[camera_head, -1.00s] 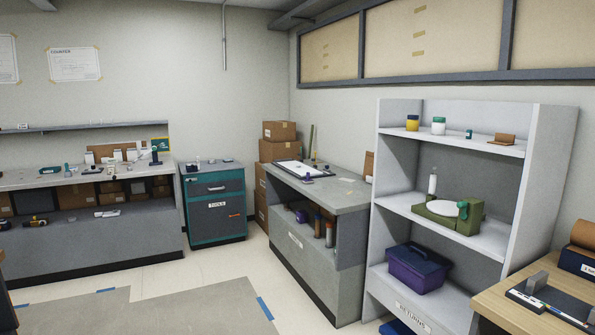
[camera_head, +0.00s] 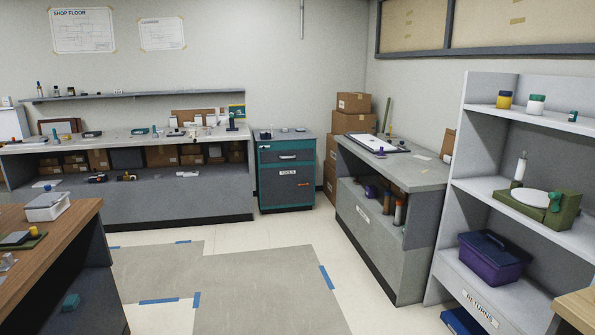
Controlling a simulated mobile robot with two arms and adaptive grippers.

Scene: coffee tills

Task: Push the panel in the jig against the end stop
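I cannot make out the jig, its panel or an end stop for certain in the head view. A dark-framed white board (camera_head: 378,143) lies on the grey counter (camera_head: 425,176) right of centre, with small items at its far edge. It is too small to tell whether it is a panel in a jig. Neither of my grippers is in view.
A wooden table (camera_head: 60,232) with a lidded box (camera_head: 47,206) stands at the near left. A white shelf unit (camera_head: 453,195) stands at the right. A teal tool cabinet (camera_head: 285,186) stands at the back. The taped floor (camera_head: 250,285) between them is clear.

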